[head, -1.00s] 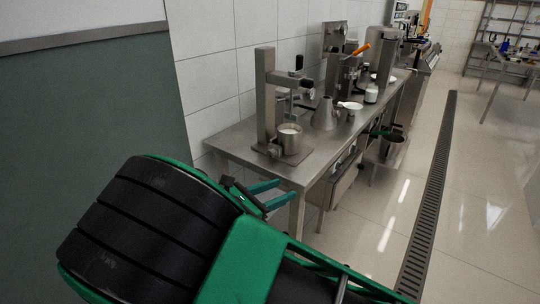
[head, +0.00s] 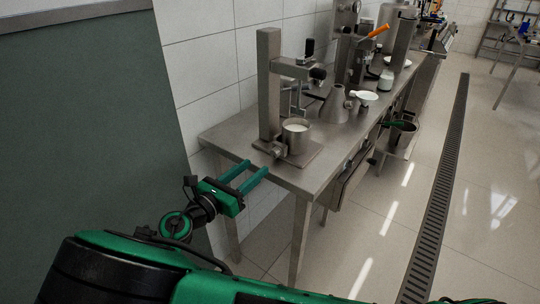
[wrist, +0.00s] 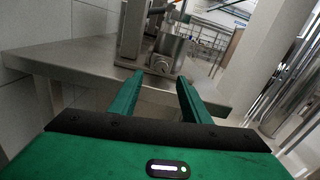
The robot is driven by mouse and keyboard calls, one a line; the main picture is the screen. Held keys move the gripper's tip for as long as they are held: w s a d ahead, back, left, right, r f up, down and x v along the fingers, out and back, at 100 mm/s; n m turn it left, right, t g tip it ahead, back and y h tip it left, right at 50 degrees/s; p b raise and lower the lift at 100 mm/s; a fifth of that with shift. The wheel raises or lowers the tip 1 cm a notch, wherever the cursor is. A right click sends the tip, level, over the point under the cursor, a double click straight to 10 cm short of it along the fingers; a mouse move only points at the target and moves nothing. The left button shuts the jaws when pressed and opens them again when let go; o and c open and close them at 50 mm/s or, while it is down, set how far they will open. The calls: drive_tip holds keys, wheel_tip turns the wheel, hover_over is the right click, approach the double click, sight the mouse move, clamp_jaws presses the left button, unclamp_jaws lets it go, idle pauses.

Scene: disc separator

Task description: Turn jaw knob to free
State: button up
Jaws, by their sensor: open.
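A metal stand (head: 269,85) rises from a base plate (head: 312,158) at the near end of the steel table. A metal cup (head: 296,134) with pale contents stands on the plate. A small grey metal knob (head: 279,151) sits low in front of the cup; it also shows in the wrist view (wrist: 160,65), just beyond my fingertips. I cannot tell which way it is turned. A black knob (head: 318,73) is on the stand's upper arm. My gripper (head: 257,167) is open and empty at the table's near edge, pointing at the low knob and apart from it.
The steel table (head: 232,138) runs back along the tiled wall. A metal cone-shaped vessel (head: 334,106), a white dish (head: 364,97) and a white jar (head: 386,80) stand farther along it. A pot (head: 402,135) is beside the table's right side. The floor to the right is open.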

sight(273, 154)
drive_tip(key=x, duration=0.8)
drive_tip(key=shift+w+d, duration=0.1)
drive_tip(key=shift+d, duration=0.1)
drive_tip(key=c, duration=1)
